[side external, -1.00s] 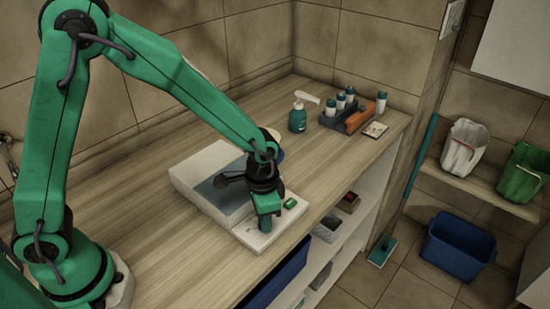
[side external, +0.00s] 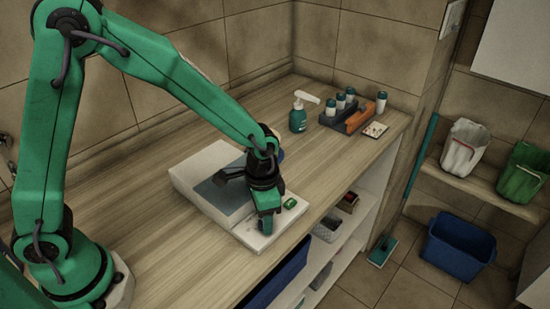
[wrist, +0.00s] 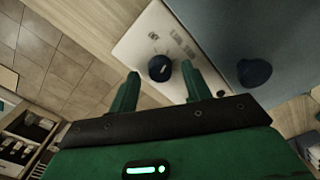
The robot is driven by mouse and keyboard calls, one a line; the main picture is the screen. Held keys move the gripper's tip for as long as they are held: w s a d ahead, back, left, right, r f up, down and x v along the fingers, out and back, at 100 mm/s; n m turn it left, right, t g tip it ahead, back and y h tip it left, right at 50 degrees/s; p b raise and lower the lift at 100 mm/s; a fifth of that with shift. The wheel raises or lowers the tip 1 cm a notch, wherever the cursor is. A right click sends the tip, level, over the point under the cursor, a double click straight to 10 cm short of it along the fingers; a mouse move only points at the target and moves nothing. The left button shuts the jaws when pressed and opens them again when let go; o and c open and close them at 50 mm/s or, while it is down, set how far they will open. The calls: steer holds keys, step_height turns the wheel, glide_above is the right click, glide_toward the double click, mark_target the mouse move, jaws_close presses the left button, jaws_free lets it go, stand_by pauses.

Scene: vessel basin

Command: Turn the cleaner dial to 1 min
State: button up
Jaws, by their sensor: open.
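The cleaner (side external: 188,178) is a low white box with a blue-grey lid on the counter. Its white front panel (wrist: 146,40) carries a round black dial (wrist: 159,69) with small markings around it, too small to read. My gripper (wrist: 160,70) is open over the panel. In the wrist view the dial appears between its two green fingertips; I cannot tell whether they touch it. In the side view my gripper (side external: 265,230) points down at the panel and hides the dial. A small green control (side external: 290,203) is on the panel to its right.
A dark blue knob (wrist: 254,72) stands on the lid near my right finger. Open shelves (side external: 335,228) lie below the counter. The counter left of the cleaner is clear.

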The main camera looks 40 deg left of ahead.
step_height(320, 180, up, 7)
steer(key=shift+f, duration=0.1)
stand_by(0.4)
steer(key=shift+a+r, duration=0.2)
steer(key=shift+r, duration=0.1)
steer(key=s+a+r+n+t, duration=0.5)
steer(key=s+a+r+n, duration=0.1)
steer(key=s+a+r, duration=0.7)
steer(key=shift+s+a+r+t, duration=0.25)
steer(key=shift+s+a, duration=0.2)
steer(key=shift+a, duration=0.3)
steer(key=shift+c, duration=0.5)
